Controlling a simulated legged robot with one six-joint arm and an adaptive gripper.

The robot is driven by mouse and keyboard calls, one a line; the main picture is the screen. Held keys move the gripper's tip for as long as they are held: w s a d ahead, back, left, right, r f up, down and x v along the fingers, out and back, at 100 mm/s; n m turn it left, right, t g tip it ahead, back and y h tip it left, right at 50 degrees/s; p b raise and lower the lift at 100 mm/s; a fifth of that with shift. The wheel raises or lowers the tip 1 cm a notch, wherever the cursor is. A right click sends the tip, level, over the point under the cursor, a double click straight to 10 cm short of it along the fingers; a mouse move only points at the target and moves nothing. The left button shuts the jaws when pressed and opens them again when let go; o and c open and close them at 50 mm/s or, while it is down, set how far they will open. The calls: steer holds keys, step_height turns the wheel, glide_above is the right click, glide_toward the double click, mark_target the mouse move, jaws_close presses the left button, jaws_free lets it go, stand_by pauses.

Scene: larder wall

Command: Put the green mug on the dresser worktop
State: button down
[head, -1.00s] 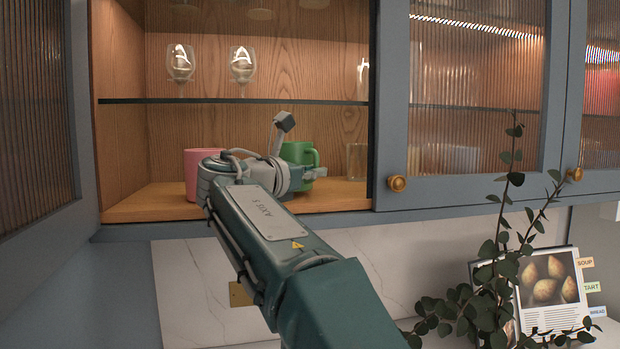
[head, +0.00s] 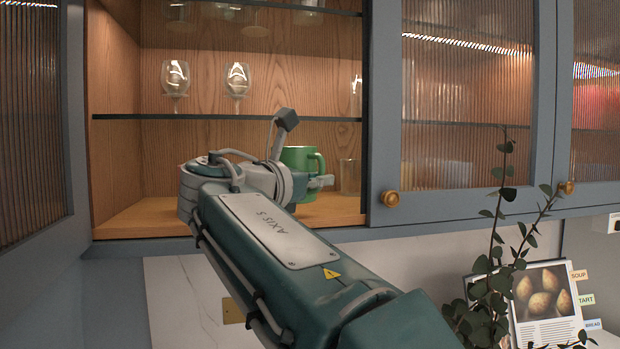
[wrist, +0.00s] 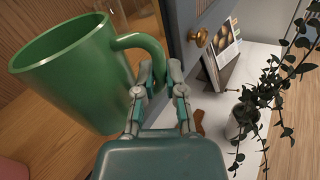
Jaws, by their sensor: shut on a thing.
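The green mug (head: 302,157) shows behind my arm in the head view, at the lower shelf of the open cupboard. In the wrist view the green mug (wrist: 75,75) fills the upper left, with its handle towards my fingers. My gripper (wrist: 160,75) is shut on the handle. The mug's base is partly hidden, so I cannot tell whether it touches the shelf. The white dresser worktop (wrist: 262,78) is in view below and to the right in the wrist view.
A potted plant (head: 495,270) and an upright cookbook (head: 545,305) stand at the right. A clear glass (head: 349,176) stands right of the mug. Wine glasses (head: 237,82) stand on the shelf above.

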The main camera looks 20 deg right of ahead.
steer(key=s, duration=1)
steer(key=shift+s, duration=0.15)
